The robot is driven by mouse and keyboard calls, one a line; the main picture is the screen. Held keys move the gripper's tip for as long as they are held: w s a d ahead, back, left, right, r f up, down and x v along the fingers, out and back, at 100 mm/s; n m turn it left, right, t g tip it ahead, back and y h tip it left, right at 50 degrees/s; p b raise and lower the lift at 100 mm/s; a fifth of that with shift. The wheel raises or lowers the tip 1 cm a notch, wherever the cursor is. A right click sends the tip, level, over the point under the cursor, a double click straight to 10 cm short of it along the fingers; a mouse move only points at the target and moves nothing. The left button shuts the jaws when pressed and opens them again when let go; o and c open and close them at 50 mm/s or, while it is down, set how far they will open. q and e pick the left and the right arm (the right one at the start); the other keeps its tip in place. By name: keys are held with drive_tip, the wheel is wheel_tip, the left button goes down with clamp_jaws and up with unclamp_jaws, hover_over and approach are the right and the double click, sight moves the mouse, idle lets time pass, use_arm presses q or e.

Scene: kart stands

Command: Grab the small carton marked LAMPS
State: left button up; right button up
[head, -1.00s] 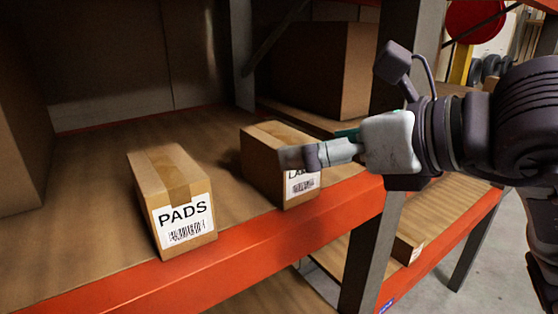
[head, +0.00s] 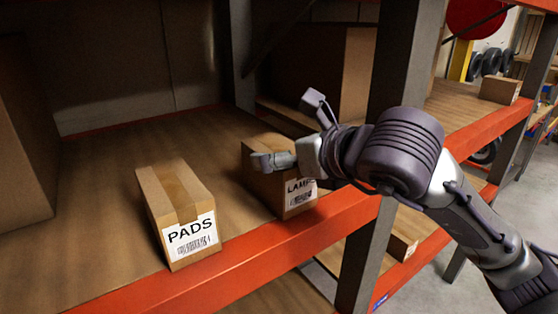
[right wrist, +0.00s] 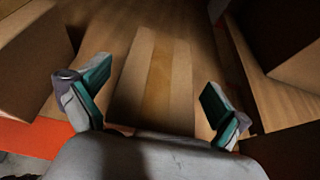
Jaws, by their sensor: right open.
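The small LAMPS carton (head: 262,189) stands on the shelf board near its front edge in the head view, with a white label on its front. My right gripper (head: 268,161) reaches in from the right, its fingers over the carton's top and hiding part of it. In the right wrist view, my right gripper (right wrist: 156,86) is open, with a finger on either side of the taped carton top (right wrist: 158,75). I cannot tell whether the fingers touch it. My left gripper is not in view.
The PADS carton (head: 177,212) stands left of the LAMPS carton, with a gap between. An orange shelf beam (head: 240,265) runs along the front. A grey upright (head: 398,75) stands right of the carton. A large carton (head: 25,140) is at far left.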

drive_tip(key=shift+x, duration=1.2)
drive_tip(key=shift+s, duration=0.1)
drive_tip(key=c, duration=1.5)
